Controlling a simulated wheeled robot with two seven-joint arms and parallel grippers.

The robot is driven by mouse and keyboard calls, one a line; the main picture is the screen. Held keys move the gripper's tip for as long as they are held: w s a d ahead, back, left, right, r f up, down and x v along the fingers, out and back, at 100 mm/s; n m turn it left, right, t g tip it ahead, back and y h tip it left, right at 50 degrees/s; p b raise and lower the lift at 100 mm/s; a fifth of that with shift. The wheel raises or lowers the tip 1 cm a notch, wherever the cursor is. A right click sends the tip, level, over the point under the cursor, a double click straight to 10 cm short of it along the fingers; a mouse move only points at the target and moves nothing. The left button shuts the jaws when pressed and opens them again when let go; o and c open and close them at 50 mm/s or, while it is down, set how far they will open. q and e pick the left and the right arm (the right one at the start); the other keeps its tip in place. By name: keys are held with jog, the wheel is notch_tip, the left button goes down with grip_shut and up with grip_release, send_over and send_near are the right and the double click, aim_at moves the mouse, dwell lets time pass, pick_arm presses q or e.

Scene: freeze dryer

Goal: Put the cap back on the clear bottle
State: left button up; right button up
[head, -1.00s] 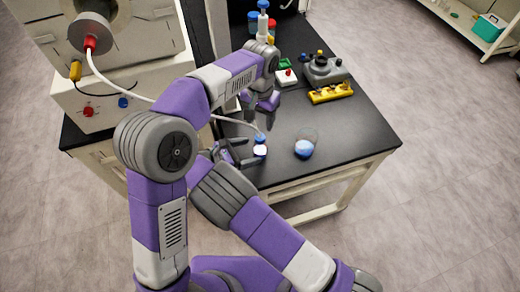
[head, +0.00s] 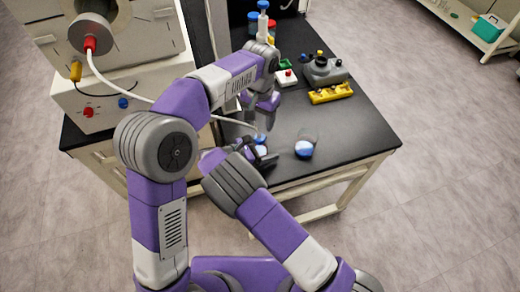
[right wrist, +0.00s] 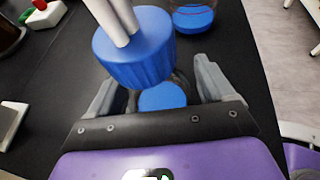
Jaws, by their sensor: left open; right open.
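The blue cap (right wrist: 135,48), with pale tubes rising from its top, is large in the right wrist view. It also shows in the head view (head: 260,137). A clear bottle with blue contents (right wrist: 162,97) is below it, between the fingers of my right gripper (right wrist: 162,92). The right fingers are open, one on each side of the bottle. I cannot tell whether the cap touches the bottle, because the cap hides the bottle's top. My left gripper (head: 262,112) is open above the cap, its tips hard to make out.
A clear flask with blue liquid (head: 304,148) stands to the right on the black table (head: 350,150). A yellow rack (head: 331,93) and a grey device (head: 324,70) stand farther back. A pale tube (head: 150,100) runs from the freeze dryer (head: 105,80) towards the cap.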

grip_shut()
pick_arm(q)
jog(key=n, duration=0.3)
jog(key=shift+n, duration=0.3)
jog(key=n, duration=0.4)
jog(key=shift+f, duration=0.1)
jog(key=n, duration=1.1)
jog(key=shift+n, duration=0.4)
jog(key=n, duration=0.3)
jog(key=shift+n, duration=0.4)
jog(key=n, duration=0.3)
jog(key=shift+n, duration=0.4)
jog(key=n, duration=0.4)
jog(key=shift+n, duration=0.3)
